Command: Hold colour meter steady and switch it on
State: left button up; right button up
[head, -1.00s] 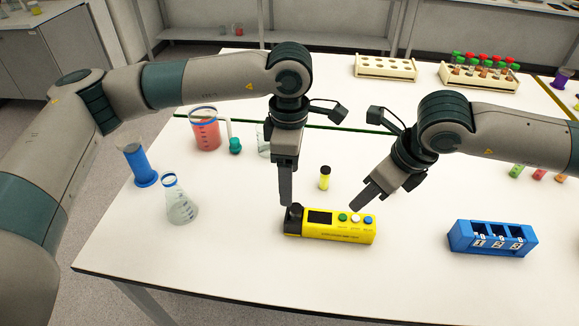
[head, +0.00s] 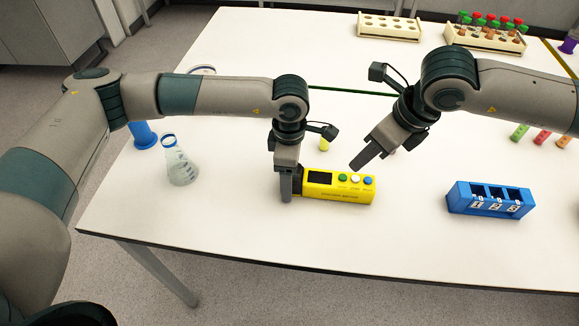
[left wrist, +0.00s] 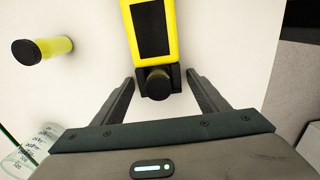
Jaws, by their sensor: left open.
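The yellow colour meter (head: 338,195) lies on the white table, with a dark screen and green, white and blue buttons on top. Its black end shows between the fingers in the left wrist view, with the meter's yellow body (left wrist: 129,12) beyond. My left gripper (head: 287,196) is down at that end, its open jaws (left wrist: 160,80) one on each side with gaps visible. My right gripper (head: 358,166) hangs above and behind the button end, apart from the meter. Its finger spacing is unclear from this angle.
A yellow vial (left wrist: 50,48) with a dark cap stands behind the meter. A blue numbered holder (head: 490,200) is to the right. A flask (head: 181,168) and blue cylinder (head: 142,135) stand at left. Tube racks (head: 389,27) are at the back. The table's front is clear.

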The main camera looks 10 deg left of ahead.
pick_arm(q)
jog(key=shift+f, duration=0.25)
jog(key=c, duration=1.3)
jog(key=shift+c, duration=0.6)
pick_arm(e)
grip_shut()
pick_arm(q)
jog(key=shift+r, duration=0.1)
